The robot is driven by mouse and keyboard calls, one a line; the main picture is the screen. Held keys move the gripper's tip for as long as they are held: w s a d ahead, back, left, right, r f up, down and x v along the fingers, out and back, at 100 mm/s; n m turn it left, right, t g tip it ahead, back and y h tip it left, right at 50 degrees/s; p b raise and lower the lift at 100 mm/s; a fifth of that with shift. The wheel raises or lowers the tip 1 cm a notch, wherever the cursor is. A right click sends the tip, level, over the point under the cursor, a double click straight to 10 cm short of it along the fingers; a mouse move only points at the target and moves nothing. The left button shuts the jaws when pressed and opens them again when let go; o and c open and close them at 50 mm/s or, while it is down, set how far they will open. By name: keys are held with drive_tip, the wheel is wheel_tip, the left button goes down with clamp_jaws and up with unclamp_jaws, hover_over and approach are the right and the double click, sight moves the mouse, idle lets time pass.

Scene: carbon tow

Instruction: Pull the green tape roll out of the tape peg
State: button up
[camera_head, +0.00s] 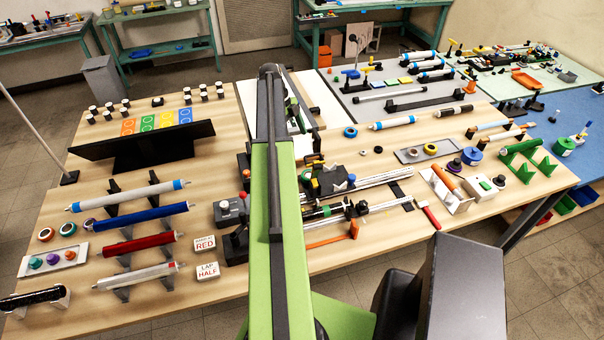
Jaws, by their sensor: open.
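No roll can be picked out for certain as the green tape roll on a tape peg. A teal-green ring (68,229) lies flat on the left of the wooden table. A larger green spool (562,147) stands at the far right. A grey tray (408,158) on the right of the table carries a yellow ring (430,149) and a dark round piece; whether it has a peg is too small to tell. My gripper (314,161) is small at the end of my folded arm, over the table's middle. It is open, with no roll seen in it and well apart from these rolls.
Several coloured tubes (140,218) rest on dark stands at the left. A black panel (143,141) stands behind them. Metal rails (370,180) and clamps crowd the middle near my gripper. Bare wood shows at the front right of centre.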

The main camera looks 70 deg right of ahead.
drive_tip(key=b, duration=1.1)
hover_over(309, 175)
drive_tip(key=w, duration=0.2)
wheel_tip(309, 175, down, 12)
drive_tip(key=shift+w+d+r, duration=0.1)
drive_tip(key=shift+w+r, duration=0.05)
drive_tip(key=shift+r, duration=0.1)
drive_tip(key=b+x, duration=0.4)
drive_tip(key=b, duration=0.1)
drive_tip(key=shift+w+f, duration=0.25)
drive_tip(key=shift+f, duration=0.25)
drive_tip(key=shift+s+f, duration=0.2)
drive_tip(key=shift+f, duration=0.15)
drive_tip(key=shift+r, duration=0.2)
drive_tip(key=shift+c, duration=0.4)
